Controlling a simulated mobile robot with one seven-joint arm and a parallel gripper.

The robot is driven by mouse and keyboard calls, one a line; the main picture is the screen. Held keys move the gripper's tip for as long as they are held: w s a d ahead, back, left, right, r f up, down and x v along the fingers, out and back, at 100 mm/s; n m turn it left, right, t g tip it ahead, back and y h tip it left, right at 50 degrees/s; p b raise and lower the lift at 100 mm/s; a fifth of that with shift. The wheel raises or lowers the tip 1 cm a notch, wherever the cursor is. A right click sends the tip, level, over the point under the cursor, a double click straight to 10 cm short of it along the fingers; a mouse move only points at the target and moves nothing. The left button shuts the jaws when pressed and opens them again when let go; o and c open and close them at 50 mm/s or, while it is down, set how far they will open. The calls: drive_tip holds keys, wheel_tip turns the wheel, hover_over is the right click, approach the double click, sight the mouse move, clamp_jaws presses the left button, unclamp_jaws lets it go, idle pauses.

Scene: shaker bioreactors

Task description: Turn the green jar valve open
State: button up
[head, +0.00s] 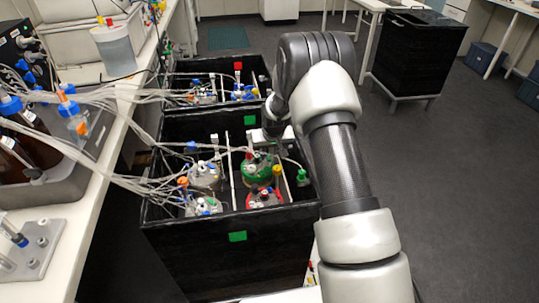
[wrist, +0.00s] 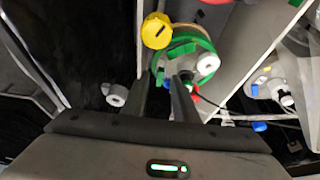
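The green jar (head: 257,167) stands in the near black crate, its green-rimmed lid crowded with fittings. In the wrist view its green lid (wrist: 203,45) lies just beyond my fingertips, with a yellow cap (wrist: 156,31) at its upper left and a white round fitting (wrist: 207,65) at its right. My gripper (wrist: 168,80) points at the lid's near edge, its two dark fingers apart with a narrow gap between them. Nothing shows clearly held. In the head view my gripper (head: 273,127) is above the crate's back part, partly hidden by my arm. Which fitting is the valve is hard to tell.
The near black crate (head: 236,258) also holds a red-rimmed jar (head: 265,199) and other jars. White dividers stand between them. Clear tubes (head: 120,180) run from the left bench into the crate. A second black crate (head: 185,77) stands behind.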

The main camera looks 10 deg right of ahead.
drive_tip(key=shift+f, duration=0.1)
clamp_jaws()
drive_tip(key=shift+d+n, duration=0.1)
drive_tip(key=shift+n, duration=0.2)
drive_tip(key=shift+w+d+f+n+y+b, duration=0.15)
drive_tip(key=shift+n+y+b, duration=0.35)
drive_tip(key=shift+n+b, duration=0.4)
drive_tip(key=n, duration=0.2)
drive_tip(key=n+y+b, duration=0.1)
drive_tip(key=n, duration=0.1)
drive_tip(key=shift+d+n+g+y, duration=0.2)
drive_tip(key=shift+n+g+y, duration=0.1)
drive_tip(key=n, duration=0.2)
drive_tip(key=n+g+y+b, duration=0.1)
drive_tip(key=n, duration=0.2)
drive_tip(key=shift+w+d+n+g, duration=0.15)
drive_tip(key=shift+w+n+g, duration=0.15)
drive_tip(key=shift+g, duration=0.1)
drive_tip(key=n, duration=0.1)
drive_tip(key=n+g+b, duration=0.1)
drive_tip(key=n, duration=0.1)
drive_tip(key=n+g+b, duration=0.1)
drive_tip(key=n, duration=0.1)
drive_tip(key=shift+w+y, duration=0.25)
drive_tip(key=shift+y, duration=0.15)
drive_tip(key=shift+n, duration=0.3)
